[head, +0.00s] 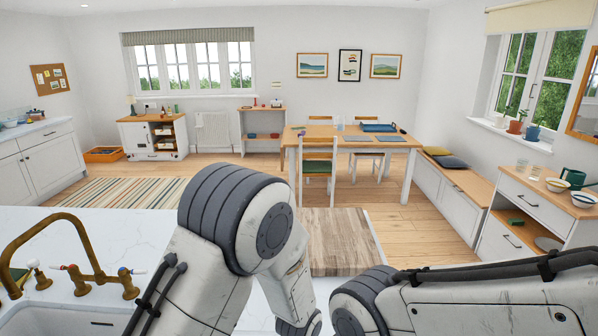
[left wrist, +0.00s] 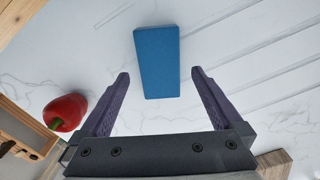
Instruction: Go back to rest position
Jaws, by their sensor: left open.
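In the head view my two arms rise from the bottom edge, and neither gripper can be made out there. My right gripper is out of sight.
A red pepper (left wrist: 66,112) lies left of the gripper, by a wooden tray edge (left wrist: 22,125). In the head view a wooden board (head: 342,240) lies on the counter, with a brass tap (head: 60,225) and sink at left. A dining table (head: 408,141) stands beyond.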

